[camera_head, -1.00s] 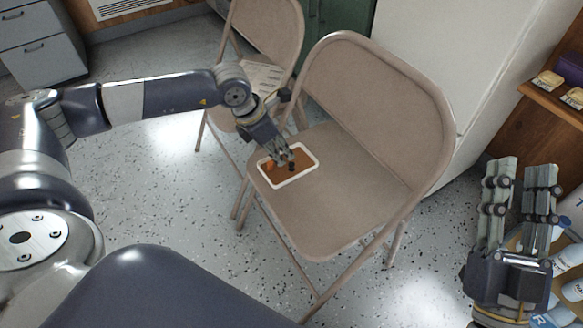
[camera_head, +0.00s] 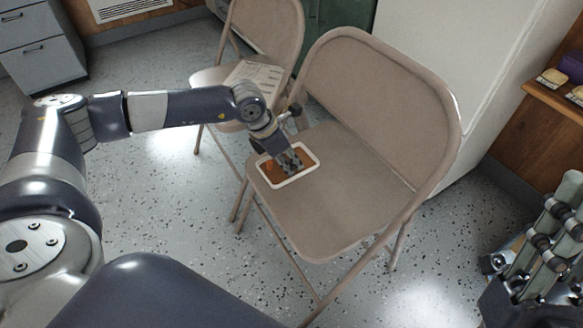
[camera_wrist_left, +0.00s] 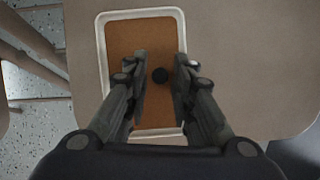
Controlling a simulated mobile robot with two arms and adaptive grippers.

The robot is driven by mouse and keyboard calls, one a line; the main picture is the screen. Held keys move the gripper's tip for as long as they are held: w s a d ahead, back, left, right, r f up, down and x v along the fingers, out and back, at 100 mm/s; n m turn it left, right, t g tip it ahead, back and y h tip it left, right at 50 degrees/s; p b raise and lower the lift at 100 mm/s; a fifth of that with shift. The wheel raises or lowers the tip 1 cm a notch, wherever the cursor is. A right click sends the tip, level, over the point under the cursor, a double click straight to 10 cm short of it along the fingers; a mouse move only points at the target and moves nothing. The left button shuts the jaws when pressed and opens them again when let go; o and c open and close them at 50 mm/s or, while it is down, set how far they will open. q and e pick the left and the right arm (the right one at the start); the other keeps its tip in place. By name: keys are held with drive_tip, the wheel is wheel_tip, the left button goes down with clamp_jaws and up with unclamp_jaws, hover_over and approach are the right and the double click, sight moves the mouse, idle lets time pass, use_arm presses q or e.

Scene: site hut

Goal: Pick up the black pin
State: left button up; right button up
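The black pin (camera_wrist_left: 160,75) shows in the left wrist view as a small dark round shape on the brown floor of a white-rimmed tray (camera_wrist_left: 101,60). The tray (camera_head: 294,181) lies on the seat of the nearer folding chair. My left gripper (camera_head: 291,165) points down into the tray and hides the pin in the head view. In the left wrist view its fingers (camera_wrist_left: 161,62) are apart, one on each side of the pin, with a gap on both sides. My right gripper (camera_head: 556,232) is at the right edge, partly cut off, its fingers apart and empty.
The nearer chair (camera_head: 345,200) has a bare seat right of the tray and a tall backrest behind. A second chair (camera_head: 272,40) with papers (camera_head: 258,76) stands behind it. A wooden shelf (camera_head: 560,98) is at the right. Speckled floor is open at the front.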

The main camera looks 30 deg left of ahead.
use_arm(q)
drive_tip(key=shift+f, duration=0.1)
drive_tip(key=shift+c, duration=0.4)
drive_tip(key=c, duration=0.4)
